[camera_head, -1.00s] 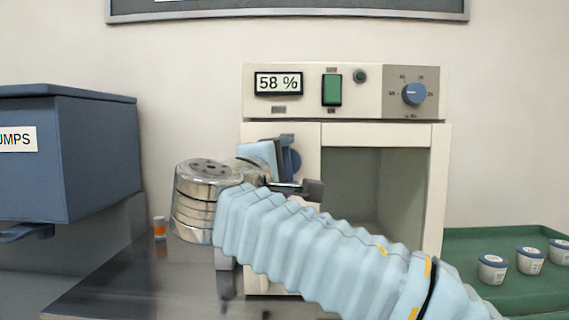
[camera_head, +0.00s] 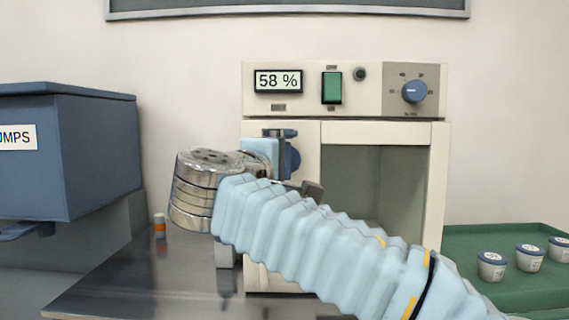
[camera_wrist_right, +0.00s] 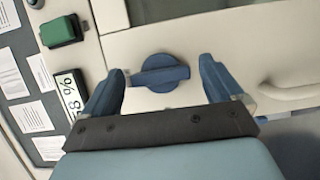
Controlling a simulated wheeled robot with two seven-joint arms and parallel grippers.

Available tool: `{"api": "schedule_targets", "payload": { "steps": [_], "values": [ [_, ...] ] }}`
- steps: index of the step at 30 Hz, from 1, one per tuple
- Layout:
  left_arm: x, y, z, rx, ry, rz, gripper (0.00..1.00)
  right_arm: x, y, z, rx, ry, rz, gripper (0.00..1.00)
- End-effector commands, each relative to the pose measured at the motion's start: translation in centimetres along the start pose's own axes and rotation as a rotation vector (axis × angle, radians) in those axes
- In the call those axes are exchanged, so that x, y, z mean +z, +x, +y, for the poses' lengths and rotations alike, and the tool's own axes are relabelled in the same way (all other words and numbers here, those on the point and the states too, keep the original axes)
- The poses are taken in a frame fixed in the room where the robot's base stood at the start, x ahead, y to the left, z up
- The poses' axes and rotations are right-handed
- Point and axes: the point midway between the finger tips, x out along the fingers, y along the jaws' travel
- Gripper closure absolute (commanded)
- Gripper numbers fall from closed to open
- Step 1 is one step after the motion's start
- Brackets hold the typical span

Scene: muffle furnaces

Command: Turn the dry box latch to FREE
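The dry box is the cream cabinet (camera_head: 385,133) with a 58 % display. Its latch is a round blue knob (camera_head: 293,160) on the left front panel, partly hidden by my right gripper (camera_head: 285,143) in the head view. In the right wrist view the latch (camera_wrist_right: 160,73) shows whole, with its grip bar lying nearly level across the picture. My right gripper (camera_wrist_right: 161,70) is open, its two blue fingers on either side of the knob with gaps visible. I cannot tell the depth of the fingertips against the knob. My left gripper is not in view.
A green switch (camera_head: 332,88) and a blue dial (camera_head: 414,92) sit above on the box. A pale handle (camera_wrist_right: 290,88) shows at right in the wrist view. A green tray (camera_head: 470,245) with small tubs stands right; a blue bin (camera_head: 90,160) is left. A small orange-banded vial (camera_head: 159,226) stands behind my arm.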

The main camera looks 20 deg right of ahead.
Motion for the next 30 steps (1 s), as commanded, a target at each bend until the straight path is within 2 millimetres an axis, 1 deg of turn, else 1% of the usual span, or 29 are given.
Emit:
{"api": "schedule_targets", "payload": {
  "steps": [8,12,14,17,21,24,27,30],
  "values": [
    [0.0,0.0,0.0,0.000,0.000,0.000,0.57,0.0,-0.1,0.0,0.001,-0.001,0.001,0.02],
    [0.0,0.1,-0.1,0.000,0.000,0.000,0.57,-0.1,-0.9,0.0,0.002,-0.001,0.003,0.02],
    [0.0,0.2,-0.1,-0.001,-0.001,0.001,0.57,-0.1,-1.9,0.0,0.002,-0.001,0.005,0.02],
    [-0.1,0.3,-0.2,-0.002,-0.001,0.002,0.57,-0.1,-4.2,0.0,0.003,0.000,0.007,0.02],
    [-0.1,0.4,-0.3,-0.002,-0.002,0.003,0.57,-0.1,-7.7,0.0,0.003,-0.001,0.006,0.02],
    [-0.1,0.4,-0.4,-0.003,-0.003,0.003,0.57,-0.1,-10.1,0.0,0.003,-0.002,0.006,0.02],
    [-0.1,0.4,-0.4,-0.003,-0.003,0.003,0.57,-0.1,-11.8,0.0,0.002,-0.001,0.004,0.02],
    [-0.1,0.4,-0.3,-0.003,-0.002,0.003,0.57,-0.1,-13.0,0.0,0.002,-0.001,0.002,0.02]
  ]
}}
